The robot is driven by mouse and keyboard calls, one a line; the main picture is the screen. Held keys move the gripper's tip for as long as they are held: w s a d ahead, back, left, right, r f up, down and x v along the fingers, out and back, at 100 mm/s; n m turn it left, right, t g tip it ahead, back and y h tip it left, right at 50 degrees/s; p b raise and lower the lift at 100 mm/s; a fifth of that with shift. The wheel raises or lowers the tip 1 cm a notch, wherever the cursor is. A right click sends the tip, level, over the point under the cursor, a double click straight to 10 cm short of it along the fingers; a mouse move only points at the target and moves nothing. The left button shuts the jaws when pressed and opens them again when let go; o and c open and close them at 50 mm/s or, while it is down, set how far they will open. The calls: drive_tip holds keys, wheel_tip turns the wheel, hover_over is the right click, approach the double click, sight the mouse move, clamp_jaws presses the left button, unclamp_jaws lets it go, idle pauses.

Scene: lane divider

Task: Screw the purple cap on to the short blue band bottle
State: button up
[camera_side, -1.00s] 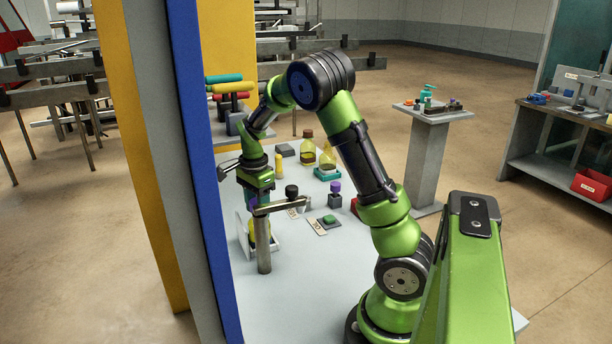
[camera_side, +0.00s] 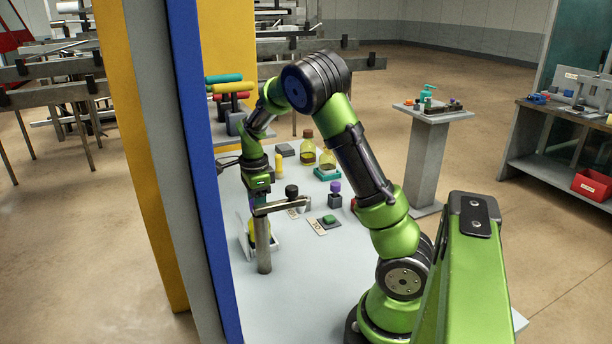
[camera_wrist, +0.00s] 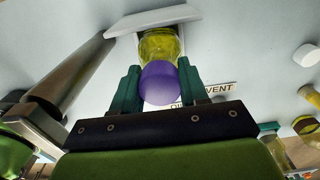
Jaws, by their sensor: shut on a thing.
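My gripper (camera_side: 254,202) is low over the left part of the table, beside a metal post. In the wrist view, its teal fingers (camera_wrist: 160,84) are shut on a purple cap (camera_wrist: 158,84). A yellow-green bottle (camera_wrist: 160,43) is directly beyond the cap and lined up with it. I cannot tell whether the cap touches the bottle's neck.
The metal post (camera_side: 263,245) with a side bar (camera_side: 285,205) stands close by my gripper. A tall blue panel edge (camera_side: 205,170) is at the left. Behind are a dark block with a purple top (camera_side: 335,195), a green button (camera_side: 329,219) and amber bottles (camera_side: 308,148). The front table is clear.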

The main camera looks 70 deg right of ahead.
drive_tip(key=o, duration=0.7)
drive_tip(key=shift+c, duration=0.2)
drive_tip(key=shift+n, duration=0.9)
drive_tip(key=shift+n, duration=0.9)
drive_tip(key=shift+n, duration=0.8)
